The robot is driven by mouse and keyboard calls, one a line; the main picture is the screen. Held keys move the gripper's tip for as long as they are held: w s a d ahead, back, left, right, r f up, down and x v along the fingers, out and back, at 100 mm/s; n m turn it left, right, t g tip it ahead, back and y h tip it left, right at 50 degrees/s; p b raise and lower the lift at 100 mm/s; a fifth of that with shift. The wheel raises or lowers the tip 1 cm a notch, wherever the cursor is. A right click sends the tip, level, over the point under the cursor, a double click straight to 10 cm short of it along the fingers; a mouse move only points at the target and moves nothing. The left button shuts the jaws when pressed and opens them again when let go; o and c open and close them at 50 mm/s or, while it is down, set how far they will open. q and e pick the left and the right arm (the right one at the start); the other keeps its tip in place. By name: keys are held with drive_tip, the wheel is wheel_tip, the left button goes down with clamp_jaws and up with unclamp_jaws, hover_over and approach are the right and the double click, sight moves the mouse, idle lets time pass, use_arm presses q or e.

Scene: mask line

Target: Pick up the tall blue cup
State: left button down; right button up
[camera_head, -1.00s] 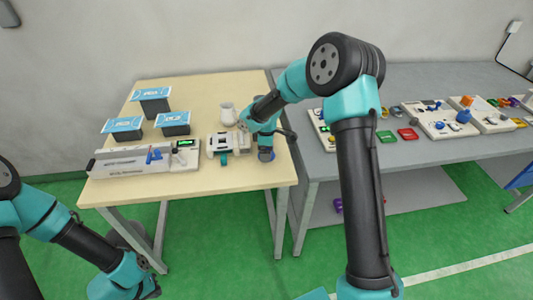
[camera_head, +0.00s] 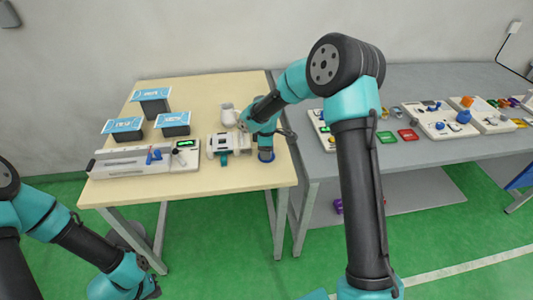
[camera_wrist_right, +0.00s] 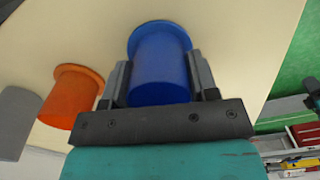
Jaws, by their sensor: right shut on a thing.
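The blue cup (camera_head: 266,156) is at the right side of the wooden table, below my right gripper (camera_head: 265,148). In the right wrist view the blue cup (camera_wrist_right: 160,65) sits between the two fingers of my right gripper (camera_wrist_right: 160,75), which is shut on it. Its wide round rim points away from the gripper. Whether its base touches the table is hard to tell. My left gripper (camera_head: 140,290) hangs low at the lower left, away from the table, and its jaws cannot be made out.
An orange cup (camera_wrist_right: 72,95) and a grey cylinder (camera_wrist_right: 18,120) stand left of the blue cup in the right wrist view. In the head view, a white jug (camera_head: 228,115), a white device (camera_head: 228,144), a long grey machine (camera_head: 135,161) and blue-topped stands (camera_head: 173,120) share the table.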

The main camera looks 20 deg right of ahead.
drive_tip(key=shift+r, duration=0.55)
wheel_tip(320, 180, up, 3)
drive_tip(key=shift+f, duration=0.2)
drive_tip(key=s+a, duration=0.2)
drive_tip(key=s, duration=0.3)
drive_tip(key=s+a+r, duration=0.1)
drive_tip(key=s+a, duration=0.1)
drive_tip(key=s, duration=0.3)
drive_tip(key=s+a, duration=0.2)
drive_tip(key=s, duration=0.2)
drive_tip(key=shift+s+a+r, duration=0.15)
drive_tip(key=shift+s, duration=0.25)
drive_tip(key=shift+w, duration=0.1)
